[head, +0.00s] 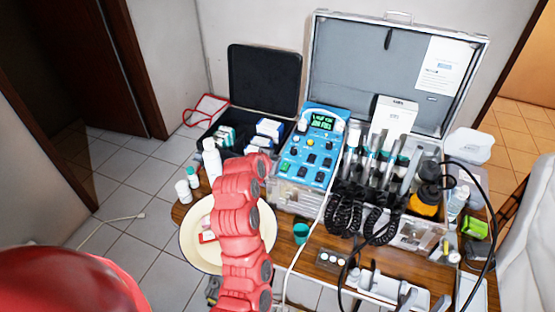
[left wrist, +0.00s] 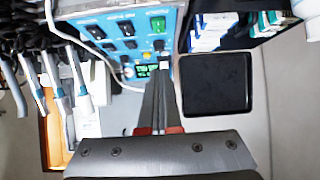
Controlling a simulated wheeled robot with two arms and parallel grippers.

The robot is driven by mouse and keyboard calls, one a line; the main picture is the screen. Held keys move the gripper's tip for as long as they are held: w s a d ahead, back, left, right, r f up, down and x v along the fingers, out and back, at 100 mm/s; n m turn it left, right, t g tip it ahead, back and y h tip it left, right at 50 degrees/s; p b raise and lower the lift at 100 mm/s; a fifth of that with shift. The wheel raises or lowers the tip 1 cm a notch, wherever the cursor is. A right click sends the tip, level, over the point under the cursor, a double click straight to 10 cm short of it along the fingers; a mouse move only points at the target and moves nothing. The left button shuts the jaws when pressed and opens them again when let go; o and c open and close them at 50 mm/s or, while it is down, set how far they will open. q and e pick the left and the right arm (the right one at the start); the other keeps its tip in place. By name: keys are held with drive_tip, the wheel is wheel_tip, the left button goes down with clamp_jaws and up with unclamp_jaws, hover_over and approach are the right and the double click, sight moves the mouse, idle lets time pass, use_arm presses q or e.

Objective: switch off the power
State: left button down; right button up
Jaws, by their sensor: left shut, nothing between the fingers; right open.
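In the left wrist view the panel (left wrist: 110,22) appears turned around, with the green switch (left wrist: 158,23) lit. My left arm reaches up beside the panel in the head view, hiding its gripper. In the left wrist view my left gripper (left wrist: 163,66) is shut and empty, its tips near the panel's display end. My right gripper is not seen.
An open black case (head: 265,80) with boxes stands left of the panel. Black coiled cords (head: 350,212) and handpieces crowd its right. A cream basin (head: 190,235) lies under my left arm. A green cup (head: 301,232) stands in front, and a white cable runs beside the panel.

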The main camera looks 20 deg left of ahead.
use_arm(q)
drive_tip(key=p, duration=0.3)
hover_over(287, 164)
drive_tip(key=s, duration=0.3)
wheel_tip(287, 164, down, 5)
drive_tip(key=shift+a+r, duration=0.15)
wheel_tip(287, 164, down, 2)
drive_tip(key=shift+w+f+p, duration=0.15)
drive_tip(key=shift+p, duration=0.55)
drive_tip(key=shift+w+f, duration=0.15)
drive_tip(key=shift+f, duration=0.75)
drive_tip(key=shift+w+f, duration=0.15)
drive_tip(key=shift+f+g, duration=0.2)
drive_tip(key=shift+g, duration=0.2)
